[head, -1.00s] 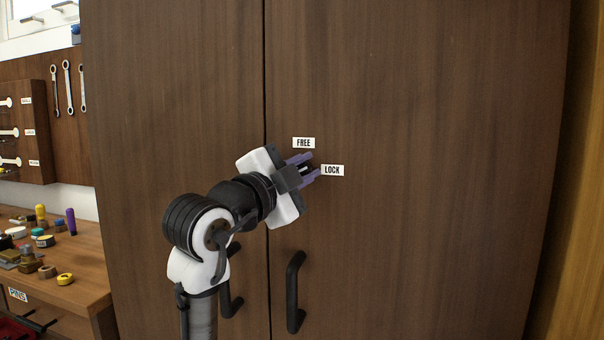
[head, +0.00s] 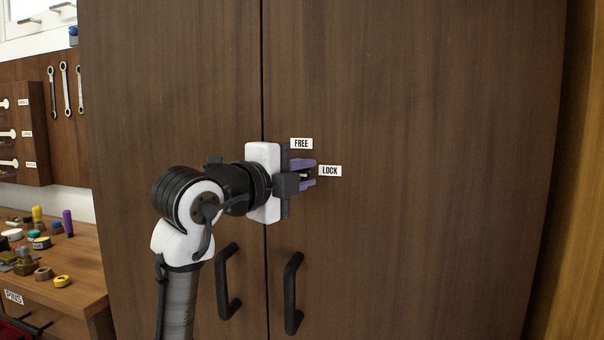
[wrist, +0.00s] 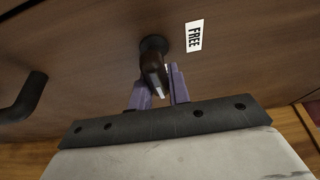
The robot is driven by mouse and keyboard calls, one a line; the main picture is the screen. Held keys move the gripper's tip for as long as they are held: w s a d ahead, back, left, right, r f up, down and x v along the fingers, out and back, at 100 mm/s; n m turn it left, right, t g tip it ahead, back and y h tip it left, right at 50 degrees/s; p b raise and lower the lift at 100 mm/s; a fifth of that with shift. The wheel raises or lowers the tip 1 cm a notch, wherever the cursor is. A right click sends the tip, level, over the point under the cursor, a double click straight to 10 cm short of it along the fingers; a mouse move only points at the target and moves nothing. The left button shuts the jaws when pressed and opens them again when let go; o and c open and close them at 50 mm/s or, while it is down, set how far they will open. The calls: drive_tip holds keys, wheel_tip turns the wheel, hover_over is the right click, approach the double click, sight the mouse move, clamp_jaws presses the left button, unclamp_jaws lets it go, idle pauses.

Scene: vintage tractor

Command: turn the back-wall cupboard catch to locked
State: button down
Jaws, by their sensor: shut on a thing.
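The back-wall cupboard (head: 420,120) has two tall brown doors. Its catch is a dark knob (wrist: 153,66) with a light mark at its end, seen in the wrist view between the purple fingers. My gripper (head: 306,174) is shut on the catch at the right-hand door, and the gripper body hides most of it in the head view. The FREE label (head: 301,143) is just above the fingers and also shows in the wrist view (wrist: 194,36). The LOCK label (head: 329,171) is just right of the fingertips. The fingers point right, towards LOCK.
Two black door handles hang below, the left one (head: 226,282) and the right one (head: 292,293). A workbench (head: 75,270) with small parts stands at the left, under hanging wrenches (head: 65,88). The door face right of the labels is clear.

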drive_tip(key=c, duration=1.3)
unclamp_jaws()
drive_tip(key=b+v, duration=0.3)
drive_tip(key=v, duration=1.1)
drive_tip(key=shift+d, duration=0.1)
